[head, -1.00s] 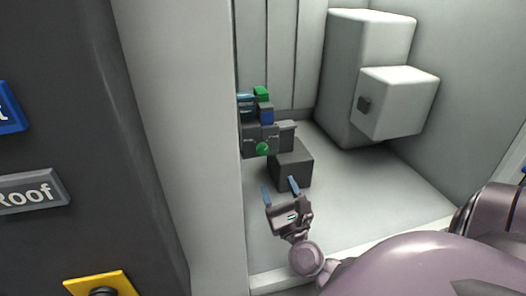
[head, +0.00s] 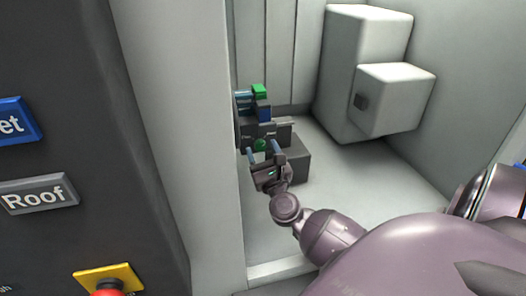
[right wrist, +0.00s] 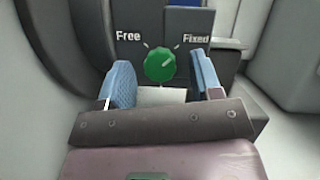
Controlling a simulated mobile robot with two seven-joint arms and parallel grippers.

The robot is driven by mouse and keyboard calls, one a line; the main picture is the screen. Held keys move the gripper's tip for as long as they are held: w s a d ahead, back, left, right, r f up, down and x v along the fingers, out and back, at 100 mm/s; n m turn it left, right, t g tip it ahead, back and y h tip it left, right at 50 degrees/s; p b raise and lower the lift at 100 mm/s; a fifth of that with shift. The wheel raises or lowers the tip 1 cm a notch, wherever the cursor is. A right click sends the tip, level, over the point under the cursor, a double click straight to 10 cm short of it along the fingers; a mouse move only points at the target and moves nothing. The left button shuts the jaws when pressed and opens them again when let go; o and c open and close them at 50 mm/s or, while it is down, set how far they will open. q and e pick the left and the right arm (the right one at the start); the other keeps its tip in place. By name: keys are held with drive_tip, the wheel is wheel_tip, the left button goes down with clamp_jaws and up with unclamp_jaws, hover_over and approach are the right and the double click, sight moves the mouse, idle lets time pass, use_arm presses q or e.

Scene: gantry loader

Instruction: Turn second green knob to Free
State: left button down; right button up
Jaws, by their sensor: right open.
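A green knob (head: 260,145) sits low on the front of a dark fixture (head: 283,131) inside the enclosure. In the right wrist view the green knob (right wrist: 160,65) has a pale pointer line aimed up and right, toward the word "Fixed"; "Free" is printed to its left. My right gripper (head: 263,151) is open, its two blue fingers on either side of the knob in the picture. In the right wrist view the right gripper (right wrist: 165,82) is empty, and the knob shows beyond and between the fingertips. I see no contact. My left gripper is not in view.
A green block (head: 259,90) tops the fixture, with a blue block (head: 263,112) below it. A dark box (head: 297,162) stands in front. A white box unit (head: 395,97) is at right. A pale wall post (head: 190,130) and dark button panel (head: 70,130) stand left.

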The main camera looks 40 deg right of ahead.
drive_tip(key=shift+c, duration=0.4)
drive_tip(key=c, duration=0.7)
drive_tip(key=shift+c, duration=0.7)
